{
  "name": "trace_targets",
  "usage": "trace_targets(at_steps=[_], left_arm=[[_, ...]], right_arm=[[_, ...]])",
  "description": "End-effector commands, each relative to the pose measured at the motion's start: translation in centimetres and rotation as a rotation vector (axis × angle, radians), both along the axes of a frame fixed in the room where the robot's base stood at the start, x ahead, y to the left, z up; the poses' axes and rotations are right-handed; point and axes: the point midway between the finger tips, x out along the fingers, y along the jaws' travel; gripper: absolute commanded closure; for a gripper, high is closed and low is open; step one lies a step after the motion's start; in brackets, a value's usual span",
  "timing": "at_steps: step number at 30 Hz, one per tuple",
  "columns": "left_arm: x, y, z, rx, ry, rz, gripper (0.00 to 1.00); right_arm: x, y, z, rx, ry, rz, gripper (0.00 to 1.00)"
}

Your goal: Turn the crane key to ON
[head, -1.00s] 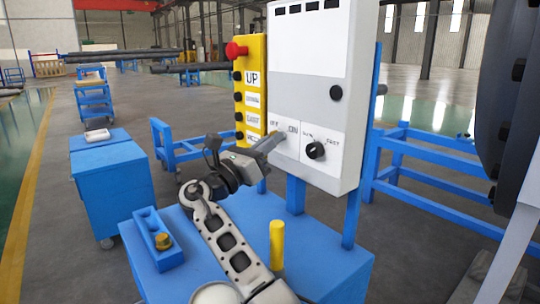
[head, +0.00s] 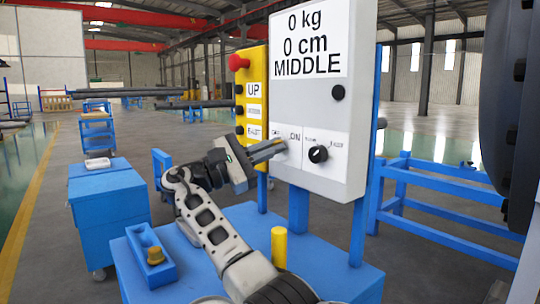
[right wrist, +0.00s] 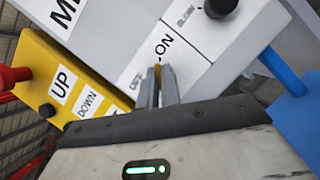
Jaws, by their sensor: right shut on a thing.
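The white crane control box (head: 350,116) stands upright on a blue frame, and its screen reads "0 kg", "0 cm", "MIDDLE". My right gripper (head: 283,147) reaches in from the left to the box's OFF/ON label, and its fingers are shut on the crane key there. In the right wrist view the fingertips (right wrist: 158,82) close around the small brass-coloured key (right wrist: 157,70), between the OFF and ON words. The fingers mostly hide the key, so its exact angle cannot be told. My left gripper is not in view.
A black knob (head: 318,154) sits right of the key on the box. A yellow button panel (head: 255,63) with a red stop button (head: 238,62) stands at left. Below are a blue table (head: 330,275), a yellow post (head: 279,247) and a blue block (head: 147,258).

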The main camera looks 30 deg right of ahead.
Motion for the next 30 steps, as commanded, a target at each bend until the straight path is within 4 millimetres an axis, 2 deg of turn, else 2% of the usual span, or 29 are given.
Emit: trace_targets(at_steps=[9, 23, 24, 25, 30], left_arm=[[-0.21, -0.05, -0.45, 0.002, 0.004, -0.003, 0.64], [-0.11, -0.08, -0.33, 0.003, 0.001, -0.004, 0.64], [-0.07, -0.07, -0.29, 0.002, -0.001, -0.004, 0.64], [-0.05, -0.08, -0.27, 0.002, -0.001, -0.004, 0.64], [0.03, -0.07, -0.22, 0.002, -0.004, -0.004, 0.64]], right_arm=[[0.04, 0.04, -0.01, 0.009, -0.087, 0.001, 1.0], [0.06, 0.04, -0.03, 0.01, -0.096, 0.001, 1.0], [0.06, 0.04, -0.03, 0.01, -0.096, 0.001, 0.83], [0.06, 0.04, -0.02, 0.011, -0.095, 0.001, 0.75], [0.06, 0.03, -0.01, 0.009, -0.095, 0.001, 0.73]])
